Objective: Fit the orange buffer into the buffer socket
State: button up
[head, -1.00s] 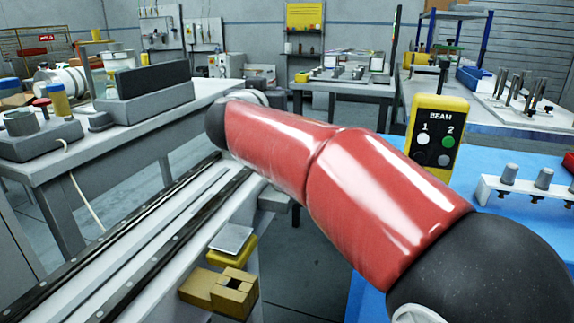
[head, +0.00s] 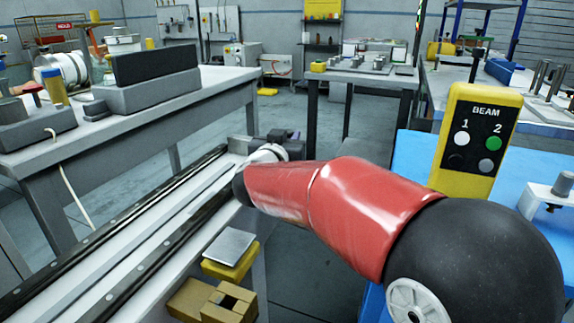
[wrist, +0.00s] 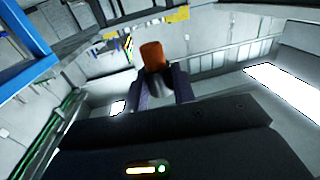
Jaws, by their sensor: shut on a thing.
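The orange buffer (wrist: 152,54) shows in the wrist view, an orange cylinder with a paler lower part. My gripper (wrist: 161,84) is shut on that lower part, and the orange end sticks out past the fingertips. In the head view the dark body of my gripper (head: 283,145) shows beyond my red arm, near the far end of the rail bench; its fingertips and the buffer cannot be made out there. A grey block (head: 238,144) sits at the rails' far end, close to the gripper. I cannot tell whether it is the buffer socket.
The long bench with dark rails (head: 120,237) runs along the left. A yellow BEAM button box (head: 476,140) stands right, by a blue table (head: 415,150).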

jog(key=shift+f+b, duration=0.45)
jog(key=shift+f, duration=2.25)
jog(key=shift+f, duration=0.3)
jog(key=o, duration=1)
jog(key=shift+c, duration=0.2)
jog(key=shift+r, duration=0.1)
jog(key=shift+r, duration=0.3)
jog(key=v, duration=0.7)
jog(key=shift+s, duration=0.25)
jog(key=shift+f, duration=0.1)
